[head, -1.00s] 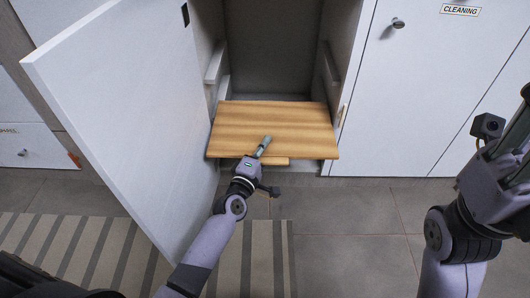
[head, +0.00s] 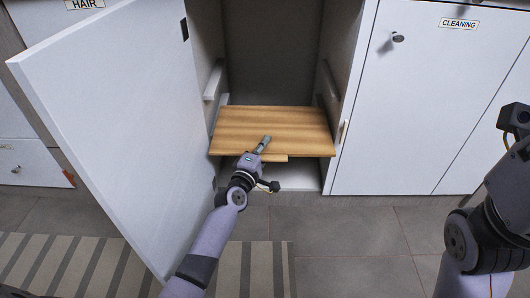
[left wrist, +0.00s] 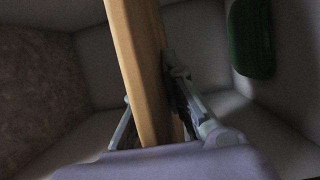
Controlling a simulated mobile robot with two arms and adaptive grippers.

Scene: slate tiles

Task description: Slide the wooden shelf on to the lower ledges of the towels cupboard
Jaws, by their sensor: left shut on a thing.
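The wooden shelf (head: 275,124) lies roughly level in the opening of the open cupboard (head: 270,60), its back part between the side walls. My left gripper (head: 262,146) is shut on the shelf's front edge. The left wrist view shows the shelf (left wrist: 141,70) edge-on between the two fingers (left wrist: 155,125). A higher ledge shows on the left wall (head: 213,80) and on the right wall. A lower left ledge (head: 224,98) shows just behind the shelf; whether the shelf rests on the lower ledges is hidden. Only part of my right arm shows, its fingertips out of view.
The cupboard's white door (head: 110,120) stands open on the left. The closed CLEANING cupboard (head: 420,110) is at the right. The cupboard floor (head: 300,177) shows under the shelf. A dark green thing (left wrist: 250,38) shows in the left wrist view. A striped mat (head: 75,262) lies in front.

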